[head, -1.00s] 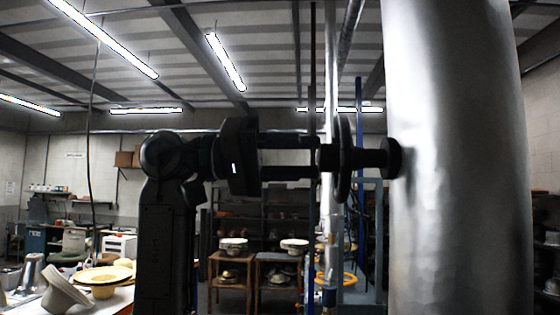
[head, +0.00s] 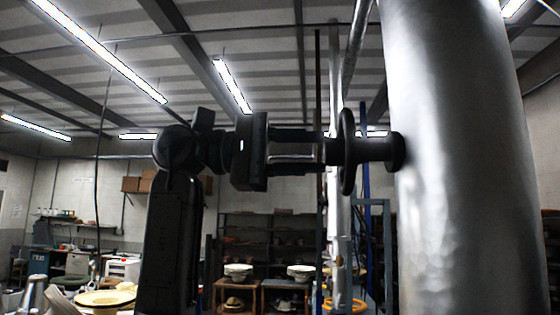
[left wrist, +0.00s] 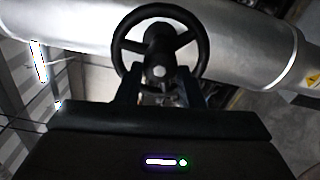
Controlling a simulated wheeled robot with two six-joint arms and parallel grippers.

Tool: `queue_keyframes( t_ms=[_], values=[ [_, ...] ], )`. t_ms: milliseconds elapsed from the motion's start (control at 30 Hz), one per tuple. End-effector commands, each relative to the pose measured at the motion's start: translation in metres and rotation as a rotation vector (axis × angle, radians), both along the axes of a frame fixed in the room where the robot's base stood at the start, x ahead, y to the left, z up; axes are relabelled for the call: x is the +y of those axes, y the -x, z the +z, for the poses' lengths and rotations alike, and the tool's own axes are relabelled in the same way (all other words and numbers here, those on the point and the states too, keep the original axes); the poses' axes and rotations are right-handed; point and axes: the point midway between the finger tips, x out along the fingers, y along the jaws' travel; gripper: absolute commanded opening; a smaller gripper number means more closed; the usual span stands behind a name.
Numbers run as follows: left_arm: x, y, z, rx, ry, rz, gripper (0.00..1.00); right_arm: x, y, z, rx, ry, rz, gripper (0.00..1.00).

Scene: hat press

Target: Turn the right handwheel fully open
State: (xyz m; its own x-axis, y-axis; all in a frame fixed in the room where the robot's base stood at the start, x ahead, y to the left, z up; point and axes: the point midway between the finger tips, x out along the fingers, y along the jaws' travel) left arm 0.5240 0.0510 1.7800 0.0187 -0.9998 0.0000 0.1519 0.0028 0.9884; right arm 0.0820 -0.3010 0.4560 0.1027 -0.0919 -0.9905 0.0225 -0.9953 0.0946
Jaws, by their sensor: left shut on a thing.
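A black spoked handwheel (head: 347,122) stands edge-on in the head view, on a short stem from a large metal cylinder (head: 460,170). It is the only handwheel I see. In the left wrist view the handwheel (left wrist: 158,36) faces me, with its round rim, spokes and hub showing. My left gripper (head: 326,150) comes in level from the left and is shut on the handwheel near its centre. In the left wrist view its fingers (left wrist: 162,88) lie either side of the hub's end; the exact contact is dark. My right gripper is not in view.
A vertical pipe (head: 336,240) and a blue post (head: 365,180) stand behind the handwheel. Shelves (head: 255,225) and small tables with hats are farther back. A table at the lower left holds a yellow hat (head: 105,298). Open air surrounds my left arm.

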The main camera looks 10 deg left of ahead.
Motion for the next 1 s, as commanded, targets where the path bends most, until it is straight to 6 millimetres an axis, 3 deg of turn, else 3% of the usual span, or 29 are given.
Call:
queue_keyframes(
  t_ms=[200,700,933,1000],
  values=[
    [-0.005,0.002,0.000,0.205,0.006,-0.012,0.00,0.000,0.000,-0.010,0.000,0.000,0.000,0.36],
    [-0.005,0.002,-0.001,0.680,0.005,-0.022,0.00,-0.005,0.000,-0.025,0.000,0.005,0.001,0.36],
    [-0.005,0.002,-0.001,0.669,0.000,-0.023,0.46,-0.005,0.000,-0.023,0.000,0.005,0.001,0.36],
    [-0.005,0.002,-0.002,0.668,-0.001,-0.022,0.47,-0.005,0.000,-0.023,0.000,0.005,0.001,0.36]
  ],
)
